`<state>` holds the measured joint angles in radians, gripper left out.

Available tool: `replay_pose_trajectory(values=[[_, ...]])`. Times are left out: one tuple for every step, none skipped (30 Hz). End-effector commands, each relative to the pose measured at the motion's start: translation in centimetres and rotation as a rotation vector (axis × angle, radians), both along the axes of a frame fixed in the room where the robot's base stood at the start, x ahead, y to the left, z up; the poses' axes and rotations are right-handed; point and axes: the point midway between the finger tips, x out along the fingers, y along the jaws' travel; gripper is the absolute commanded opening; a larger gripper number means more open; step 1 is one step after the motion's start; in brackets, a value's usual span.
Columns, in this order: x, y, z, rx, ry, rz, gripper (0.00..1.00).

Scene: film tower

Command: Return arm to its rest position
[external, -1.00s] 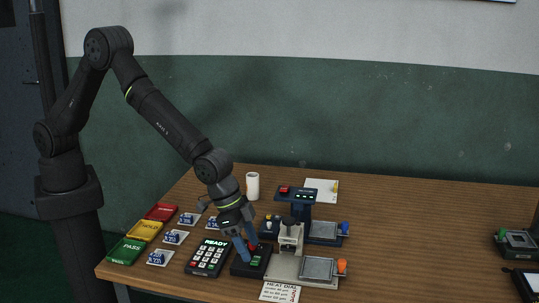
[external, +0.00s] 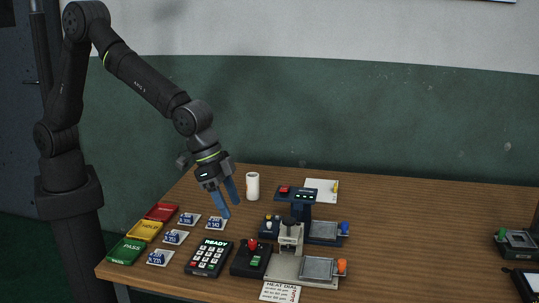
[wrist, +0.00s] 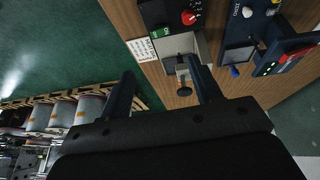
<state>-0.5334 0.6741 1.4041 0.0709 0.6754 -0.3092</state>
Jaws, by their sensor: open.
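My gripper (external: 224,195) is open and empty in the external view. Its blue-grey fingers point down above the small blue-and-white cards (external: 216,223), clear of the table. In the wrist view the two dark fingers (wrist: 165,88) stand wide apart with nothing held between them. My arm reaches from its column at the left, over the table's left part.
Below stand a keypad reading READY (external: 209,257), a black box with a red knob (external: 251,259) and a press with a grey plate (external: 318,268). A white cup (external: 252,186) stands behind. Green, yellow and red trays (external: 126,251) line the left edge. The table's right middle is clear.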

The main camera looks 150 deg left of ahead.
Motion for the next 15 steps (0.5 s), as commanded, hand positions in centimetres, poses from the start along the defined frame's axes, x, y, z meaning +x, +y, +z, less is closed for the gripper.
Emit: replay_pose_trajectory(values=[[0.3,0.3,-0.9,0.0,0.001,0.0,0.58],[0.5,0.4,-1.4,0.0,0.0,0.0,0.58],[0.7,0.6,-2.0,0.001,-0.001,0.0,0.58],[0.9,0.7,-2.5,0.0,0.0,0.0,0.58],[1.0,0.8,-3.0,0.0,0.0,0.0,0.58],[1.2,1.0,-3.7,0.001,-0.001,0.0,0.58],[1.4,1.1,-4.2,0.001,-0.001,0.0,0.58],[1.6,1.3,-4.6,0.001,-0.001,0.0,0.58],[1.8,1.4,-5.3,0.0,-0.001,0.001,0.58],[1.9,1.5,-5.8,0.0,-0.001,0.001,0.58],[2.1,1.7,-6.2,0.001,-0.002,0.001,0.58],[2.3,1.8,-6.9,0.0,-0.001,0.001,0.58],[2.5,1.9,-7.4,0.0,-0.001,0.001,0.58],[2.6,2.1,-7.8,0.0,-0.001,0.001,0.58],[2.9,2.2,-8.5,0.001,-0.002,0.001,0.58]])
